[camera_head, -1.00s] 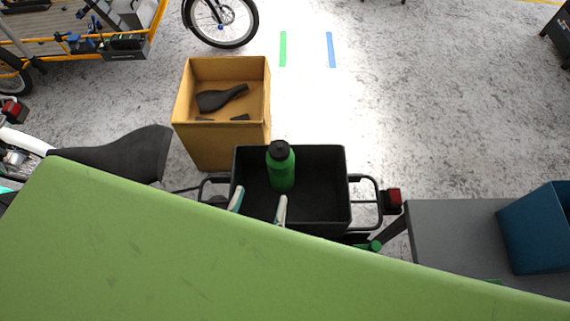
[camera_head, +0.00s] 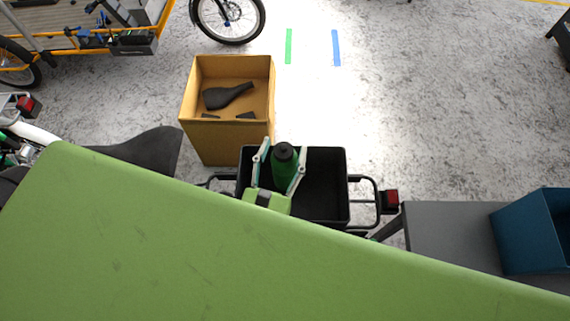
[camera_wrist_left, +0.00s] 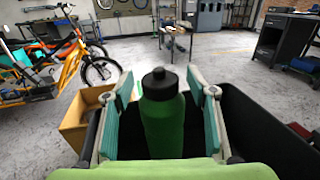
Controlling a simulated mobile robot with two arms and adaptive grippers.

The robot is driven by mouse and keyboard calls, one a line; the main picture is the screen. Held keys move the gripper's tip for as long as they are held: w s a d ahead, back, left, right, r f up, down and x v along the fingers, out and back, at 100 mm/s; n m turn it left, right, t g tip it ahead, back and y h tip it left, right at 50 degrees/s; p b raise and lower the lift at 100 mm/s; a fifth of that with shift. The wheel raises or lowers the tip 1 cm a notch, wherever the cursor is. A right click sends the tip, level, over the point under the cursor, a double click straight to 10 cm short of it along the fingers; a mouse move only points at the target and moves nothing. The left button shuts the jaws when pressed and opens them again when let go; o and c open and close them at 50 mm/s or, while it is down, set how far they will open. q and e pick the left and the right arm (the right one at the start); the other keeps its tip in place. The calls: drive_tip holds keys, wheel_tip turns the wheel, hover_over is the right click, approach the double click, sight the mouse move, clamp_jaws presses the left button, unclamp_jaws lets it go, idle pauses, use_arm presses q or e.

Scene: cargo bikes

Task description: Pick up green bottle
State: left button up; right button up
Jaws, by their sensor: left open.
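The green bottle (camera_head: 284,165) with a black cap stands upright in the black crate (camera_head: 329,205) on the bike's rack. It also shows in the left wrist view (camera_wrist_left: 163,120), between the fingers. My left gripper (camera_head: 281,166) is open, with one finger on each side of the bottle. In the wrist view a gap shows at the left finger; whether the right finger touches the bottle I cannot tell. The bottle's base is hidden by the gripper. My right gripper is not in view.
A cardboard box (camera_head: 231,138) holding a black saddle (camera_head: 228,95) stands behind the crate. A blue bin (camera_head: 524,239) sits on a grey surface (camera_head: 452,238) at right. My green arm link covers the lower left. The crate's right half is empty.

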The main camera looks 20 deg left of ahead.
use_arm(q)
drive_tip(key=shift+w, duration=0.35)
clamp_jaws()
